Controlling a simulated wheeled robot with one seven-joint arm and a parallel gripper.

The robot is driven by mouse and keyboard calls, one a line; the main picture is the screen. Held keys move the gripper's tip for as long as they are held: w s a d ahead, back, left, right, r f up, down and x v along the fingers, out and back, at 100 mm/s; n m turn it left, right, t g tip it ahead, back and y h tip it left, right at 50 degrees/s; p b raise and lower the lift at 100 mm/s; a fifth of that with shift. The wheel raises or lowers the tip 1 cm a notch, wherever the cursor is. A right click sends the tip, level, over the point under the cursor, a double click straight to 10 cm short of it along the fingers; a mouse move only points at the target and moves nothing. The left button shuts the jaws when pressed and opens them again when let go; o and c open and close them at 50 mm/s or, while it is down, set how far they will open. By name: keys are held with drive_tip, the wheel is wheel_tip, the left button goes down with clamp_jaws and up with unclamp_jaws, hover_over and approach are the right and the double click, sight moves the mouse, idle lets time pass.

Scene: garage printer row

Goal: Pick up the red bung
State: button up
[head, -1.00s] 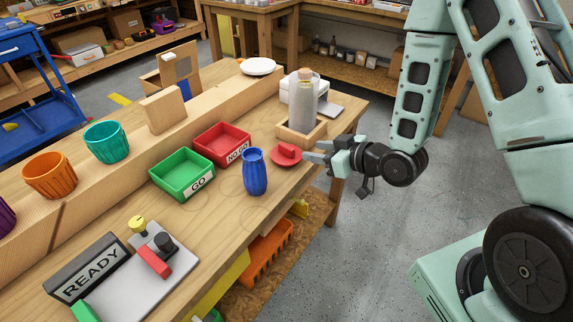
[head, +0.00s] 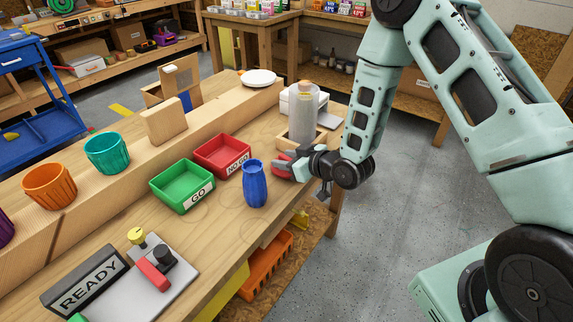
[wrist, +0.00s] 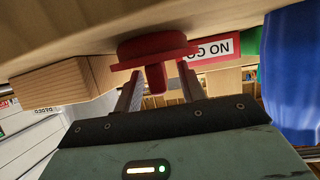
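The red bung (wrist: 158,47) sits on the table, a wide disc with a narrow knob. The wrist view shows it upside down, with the table surface at the top. My gripper (wrist: 158,88) is open, with one finger on each side of the knob. Gaps show between the knob and both fingers. In the head view the bung (head: 283,157) is partly hidden by my gripper (head: 284,168), which is low over the table's right edge.
A blue ribbed cup (head: 255,184) stands just left of my gripper. A wooden block holding a clear cylinder (head: 304,112) is behind it. The red NO GO tray (head: 222,155) and green GO tray (head: 182,184) lie further left.

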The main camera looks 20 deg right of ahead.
clamp_jaws()
drive_tip(key=shift+r, duration=0.1)
